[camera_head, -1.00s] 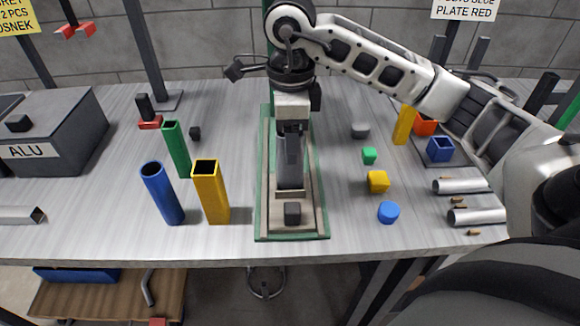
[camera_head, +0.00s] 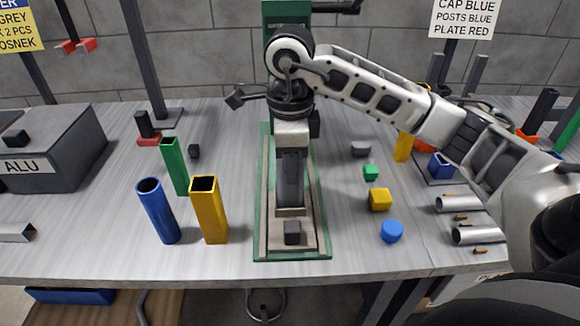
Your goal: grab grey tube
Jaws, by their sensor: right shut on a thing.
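The grey tube (camera_head: 290,185) stands upright over the wooden, green-edged track (camera_head: 262,225) in the middle of the table. My right gripper (camera_head: 291,150) points down from above and is shut on the upper part of the tube. The fingers partly hide the tube's top. The tube's lower end is at a light frame on the track; I cannot tell whether it touches it. My left gripper does not show.
A blue tube (camera_head: 159,212), a yellow tube (camera_head: 209,212) and a green tube (camera_head: 175,168) stand to the left. A dark cube (camera_head: 292,232) sits at the track's near end. Yellow (camera_head: 380,199), green (camera_head: 371,172) and blue (camera_head: 392,231) caps lie to the right.

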